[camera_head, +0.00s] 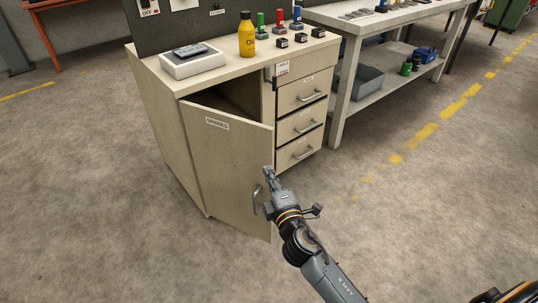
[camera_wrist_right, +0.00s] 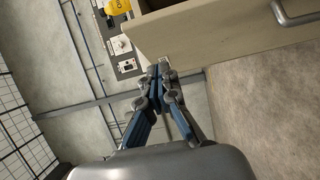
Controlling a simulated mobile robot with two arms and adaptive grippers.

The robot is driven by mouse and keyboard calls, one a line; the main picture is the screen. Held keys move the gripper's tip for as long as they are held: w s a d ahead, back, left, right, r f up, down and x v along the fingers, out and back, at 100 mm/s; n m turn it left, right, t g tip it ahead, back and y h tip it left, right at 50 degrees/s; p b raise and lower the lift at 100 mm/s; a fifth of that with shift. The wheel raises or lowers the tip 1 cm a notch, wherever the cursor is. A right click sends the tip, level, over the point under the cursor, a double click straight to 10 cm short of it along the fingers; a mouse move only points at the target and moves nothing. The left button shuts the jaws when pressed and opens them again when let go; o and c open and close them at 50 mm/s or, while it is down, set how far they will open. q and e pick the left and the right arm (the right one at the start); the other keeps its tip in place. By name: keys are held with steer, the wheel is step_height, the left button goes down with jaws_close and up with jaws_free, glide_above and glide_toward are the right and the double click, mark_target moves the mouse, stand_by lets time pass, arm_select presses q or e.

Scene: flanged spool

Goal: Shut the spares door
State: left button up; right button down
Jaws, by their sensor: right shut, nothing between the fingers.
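The spares door (camera_head: 228,165) is a beige panel with a small label, hinged at its left on the workbench cabinet (camera_head: 165,115). It stands open, swung out towards me, with a dark gap above its top edge. Its metal handle (camera_head: 257,200) is near the free right edge. My right gripper (camera_head: 268,178) is shut and empty by that free edge, above the handle. In the right wrist view the closed fingertips (camera_wrist_right: 164,68) are close to the edge of the door (camera_wrist_right: 215,35), with the handle (camera_wrist_right: 292,12) at upper right. Whether they touch it I cannot tell.
Three drawers (camera_head: 302,122) with handles are right of the door opening. A yellow bottle (camera_head: 246,35) and a white device (camera_head: 192,63) stand on the cabinet top. A second bench (camera_head: 340,90) is to the right. Floor in front is clear.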

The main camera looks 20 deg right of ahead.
glide_toward(265, 142)
steer(key=w+a, duration=0.3)
steer(key=w+d, duration=0.2)
steer(key=shift+w+d, duration=0.15)
steer(key=shift+d, duration=0.1)
steer(key=shift+w+d, duration=0.25)
steer(key=shift+w, duration=0.05)
steer(key=shift+d, duration=0.1)
